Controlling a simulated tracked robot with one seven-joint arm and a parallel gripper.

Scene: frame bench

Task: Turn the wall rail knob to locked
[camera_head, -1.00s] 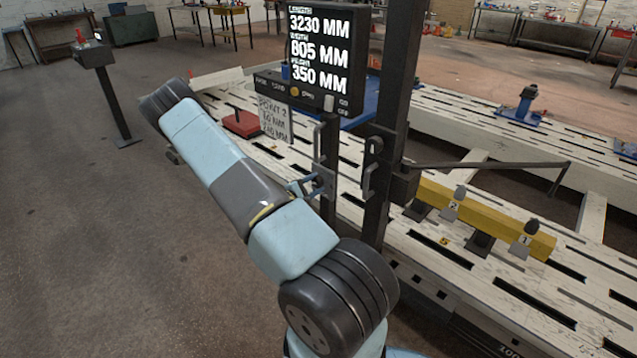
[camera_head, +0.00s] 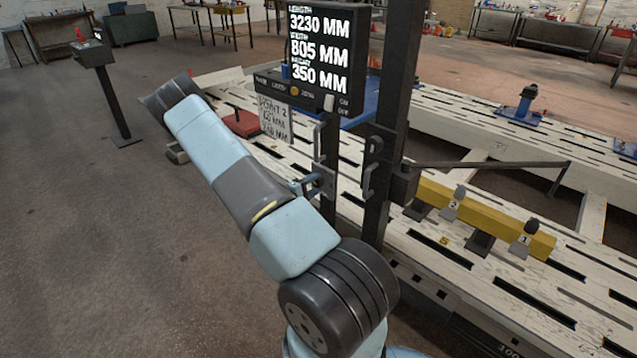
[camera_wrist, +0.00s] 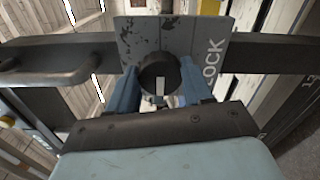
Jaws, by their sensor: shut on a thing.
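The wall rail knob (camera_wrist: 158,78) is dark and round, with a pale vertical mark on its face, in the wrist view. It sits in front of a worn grey plate (camera_wrist: 150,38) with sideways lettering reading "LOCK" to the knob's right. My gripper (camera_wrist: 160,86) has its blue fingers on either side of the knob and is shut on it. The rear of the knob is hidden. In the head view the plate (camera_head: 324,183) shows small on a dark upright post, and the knob is too small and covered to make out.
A dark rail (camera_wrist: 265,54) runs behind the plate, with a bar handle (camera_wrist: 60,75) at left. A long slotted bench (camera_head: 470,225) with a yellow beam (camera_head: 485,218) lies right. The floor at left is mostly clear.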

